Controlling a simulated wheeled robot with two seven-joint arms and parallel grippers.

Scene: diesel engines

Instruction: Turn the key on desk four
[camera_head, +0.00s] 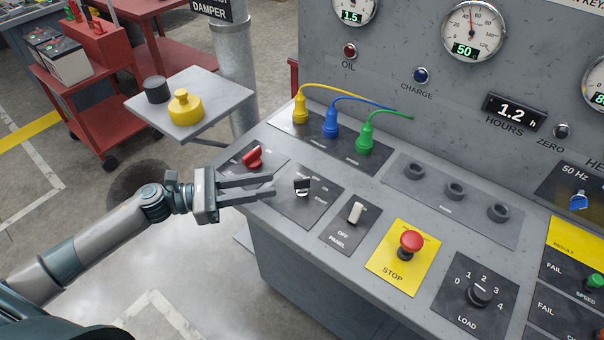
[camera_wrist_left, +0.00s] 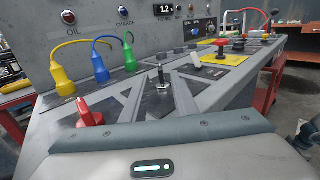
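The key (camera_head: 302,187) has a dark flat head and stands upright in its switch on a dark plate (camera_head: 318,207) on the sloping grey desk (camera_head: 270,144). My left gripper (camera_head: 274,186) reaches in from the left with its two fingers apart and empty. Its fingertips point at the key and stop a little short of it, with a small gap visible. In the left wrist view the key (camera_wrist_left: 161,78) stands ahead, between the lines of the fingers. No desk number is readable.
A red switch handle (camera_head: 252,158) lies just behind the left fingers. A white panel switch (camera_head: 355,212) and a red stop button (camera_head: 411,241) are to the right. Yellow, blue and green plugs (camera_head: 364,139) stand behind. A small shelf (camera_head: 211,105) holds a yellow weight (camera_head: 185,108).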

